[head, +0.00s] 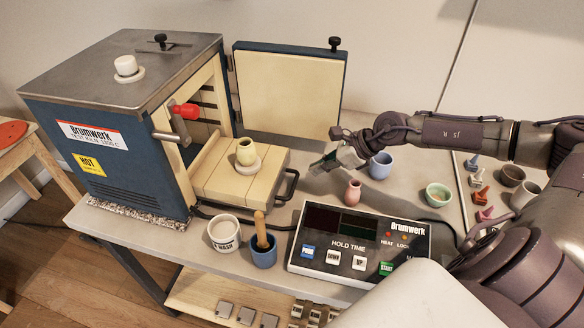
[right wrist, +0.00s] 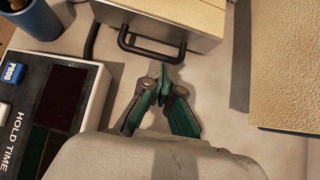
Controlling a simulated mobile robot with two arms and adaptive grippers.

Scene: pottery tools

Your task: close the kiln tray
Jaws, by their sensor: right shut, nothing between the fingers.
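The kiln tray (head: 222,185) is a cream slab drawn out of the open kiln (head: 135,160). A small yellow pot (head: 246,152) on a pale round base stands on it. The tray's dark handle (head: 291,184) is on its right end; the handle also shows at the top of the right wrist view (right wrist: 150,52). My right gripper (head: 318,168) is shut and empty, just right of the handle in the head view. In the right wrist view its closed green fingertips (right wrist: 163,72) point at the handle; I cannot tell whether they touch it. My left gripper is out of view.
The kiln door (head: 288,90) stands open behind the tray. A control panel (head: 355,245), a white mug (head: 224,235) and a blue cup with a pestle (head: 263,250) stand in front. A pink vase (head: 353,192) and blue cup (head: 380,165) stand near my right gripper.

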